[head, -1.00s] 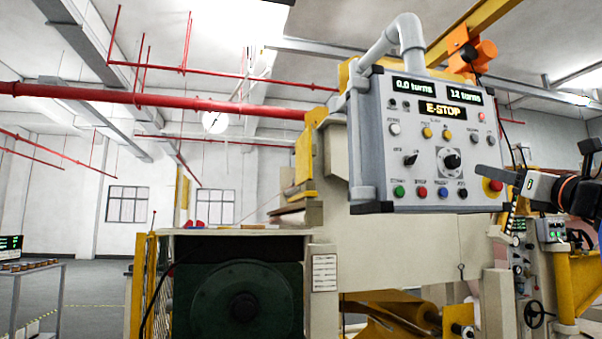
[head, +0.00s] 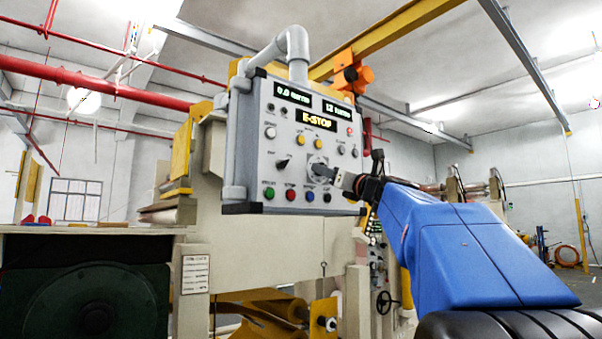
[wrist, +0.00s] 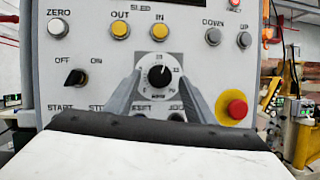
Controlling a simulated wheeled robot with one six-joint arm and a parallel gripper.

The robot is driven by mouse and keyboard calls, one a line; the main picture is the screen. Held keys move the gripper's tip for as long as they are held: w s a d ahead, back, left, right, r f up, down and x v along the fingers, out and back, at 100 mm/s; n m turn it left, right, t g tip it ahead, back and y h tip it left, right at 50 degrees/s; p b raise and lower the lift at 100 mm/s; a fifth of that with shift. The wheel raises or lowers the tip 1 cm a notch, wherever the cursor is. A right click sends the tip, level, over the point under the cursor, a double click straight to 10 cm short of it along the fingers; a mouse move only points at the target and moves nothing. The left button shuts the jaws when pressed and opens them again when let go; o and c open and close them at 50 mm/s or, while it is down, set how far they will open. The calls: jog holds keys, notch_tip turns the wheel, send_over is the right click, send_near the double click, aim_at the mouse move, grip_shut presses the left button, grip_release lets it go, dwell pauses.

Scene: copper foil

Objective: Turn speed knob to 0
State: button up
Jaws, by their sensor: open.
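The speed knob (wrist: 159,76) is a black round knob with a white pointer mark, on a pale dial with figures around it. The mark points up and slightly right; the figures are too small to read surely. In the head view the dial (head: 317,164) sits low on the right half of the grey control panel (head: 258,130). My gripper (wrist: 160,78) is open, one finger on each side of the knob. Whether the fingers touch it I cannot tell. In the head view my gripper (head: 334,173) is at the panel's face, partly hiding the knob.
Around the knob are an on/off switch (wrist: 76,78), a red stop button (wrist: 236,106) to the right, and yellow buttons (wrist: 120,30) above. A row of coloured buttons lies below, partly hidden by my gripper in the wrist view. The display (head: 317,120) reads E-STOP.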

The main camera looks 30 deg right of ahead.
jog(key=shift+w+r, duration=0.15)
jog(key=shift+w, duration=0.2)
jog(key=c, duration=1.1)
jog(key=shift+o, duration=0.3)
